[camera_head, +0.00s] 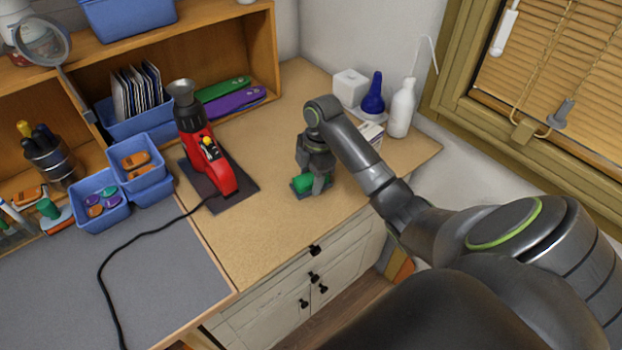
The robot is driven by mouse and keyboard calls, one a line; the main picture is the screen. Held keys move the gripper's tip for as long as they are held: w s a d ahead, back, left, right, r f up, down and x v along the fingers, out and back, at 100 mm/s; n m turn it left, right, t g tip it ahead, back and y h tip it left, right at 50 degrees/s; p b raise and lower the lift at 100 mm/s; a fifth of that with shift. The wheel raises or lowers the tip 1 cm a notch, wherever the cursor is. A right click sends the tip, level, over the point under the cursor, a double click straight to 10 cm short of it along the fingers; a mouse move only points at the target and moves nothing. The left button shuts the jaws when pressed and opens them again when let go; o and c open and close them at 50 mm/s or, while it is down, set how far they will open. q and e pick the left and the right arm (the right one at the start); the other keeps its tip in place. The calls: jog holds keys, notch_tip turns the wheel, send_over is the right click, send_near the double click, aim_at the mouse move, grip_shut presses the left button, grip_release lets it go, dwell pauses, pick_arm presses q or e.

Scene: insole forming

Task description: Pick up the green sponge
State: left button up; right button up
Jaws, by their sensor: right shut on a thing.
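The green sponge (303,183) sits on the wooden tabletop, right of the red heat tool. My right gripper (312,186) points down over it and is shut on it, with the fingers covering part of the sponge. A blue-grey edge shows beneath the sponge, and I cannot tell what it is. Whether the sponge is lifted off the surface is hard to tell. My left gripper is not in the view.
A red tool (205,150) stands on a dark mat (243,192), its black cable running left. Blue bins (142,186) stand farther left. A white bottle (402,108), blue bulb (373,97) and white box (350,87) stand behind my right arm. Tabletop in front is clear.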

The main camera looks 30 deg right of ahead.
aim_at(311, 176)
jog(key=shift+r, duration=0.6)
notch_tip(311, 176, up, 8)
jog(key=p, duration=0.5)
jog(key=shift+f, duration=0.15)
jog(key=shift+r+p, duration=0.6)
jog(key=shift+p, duration=0.1)
jog(key=shift+f, duration=0.1)
